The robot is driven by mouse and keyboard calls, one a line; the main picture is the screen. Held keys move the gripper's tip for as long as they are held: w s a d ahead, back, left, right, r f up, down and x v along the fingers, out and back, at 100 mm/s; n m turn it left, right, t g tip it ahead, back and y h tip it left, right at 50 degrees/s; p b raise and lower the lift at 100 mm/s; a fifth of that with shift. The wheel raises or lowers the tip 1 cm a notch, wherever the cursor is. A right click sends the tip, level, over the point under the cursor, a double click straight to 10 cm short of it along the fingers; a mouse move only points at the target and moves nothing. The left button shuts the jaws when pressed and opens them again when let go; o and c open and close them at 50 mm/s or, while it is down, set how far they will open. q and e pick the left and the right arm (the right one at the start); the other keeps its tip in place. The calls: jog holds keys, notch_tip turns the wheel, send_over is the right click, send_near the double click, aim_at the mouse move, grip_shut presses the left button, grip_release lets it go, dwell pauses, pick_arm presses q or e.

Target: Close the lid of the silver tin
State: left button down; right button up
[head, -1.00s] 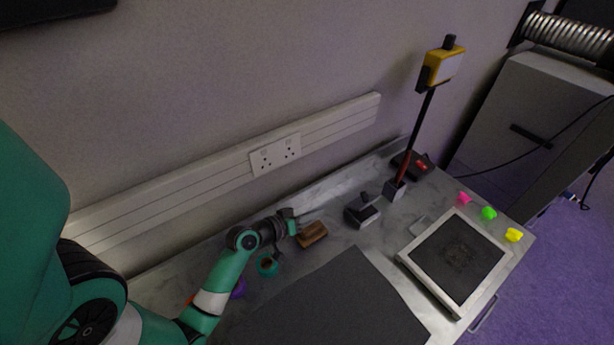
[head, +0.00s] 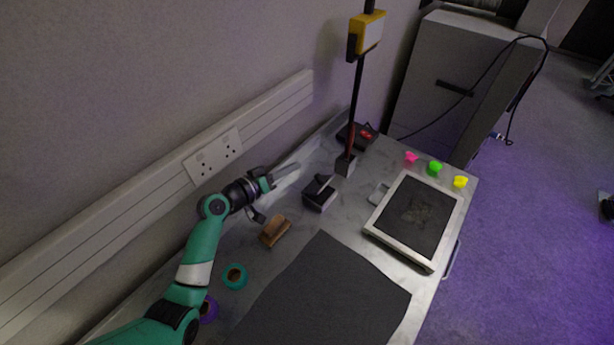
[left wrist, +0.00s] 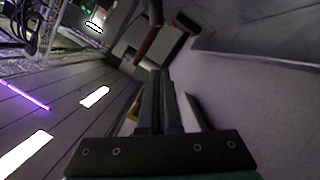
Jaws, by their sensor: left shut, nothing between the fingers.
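My right gripper is not in view.
A black and red post (head: 354,115) with a yellow head rises behind the box. A wooden block (head: 275,231), a teal ring (head: 235,276) and a dark mat (head: 322,297) lie nearer. A pale-framed dark panel (head: 382,232) lies right. The wall trunking (head: 150,215) borders the bench.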

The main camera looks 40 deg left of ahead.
aim_at(307, 189)
pick_arm(q)
jog(key=w+f, duration=0.1)
jog(key=w+d+f+b, duration=0.1)
jog(key=w+f, duration=0.1)
jog(key=w, duration=0.1)
jog(key=shift+d, duration=0.4)
jog(key=shift+d+f, duration=0.35)
jog(key=shift+f, duration=0.1)
